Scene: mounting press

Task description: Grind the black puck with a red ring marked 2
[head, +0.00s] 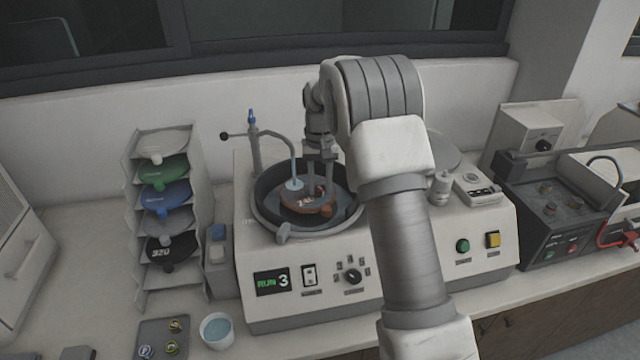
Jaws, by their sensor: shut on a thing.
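My gripper (318,183) points down into the round bowl of the grinding machine (375,300). It is shut on a small dark puck with some red on it (319,190), held at the reddish-brown grinding disc (300,204). The puck is mostly hidden by the fingers, and I cannot read its mark or tell if it touches the disc. A water spout (277,136) arches over the disc, with a pale blue stream at its end. The machine's display (271,282) reads RUN 3. A green button (462,245) and yellow button (493,240) are on its front.
A grey tray (155,326) at the lower left holds several ringed pucks. A cup of bluish water (216,330) stands beside it. A rack (140,235) of coloured discs is at the left. A dark machine (550,215) stands at the right. My arm hides the grinder's middle.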

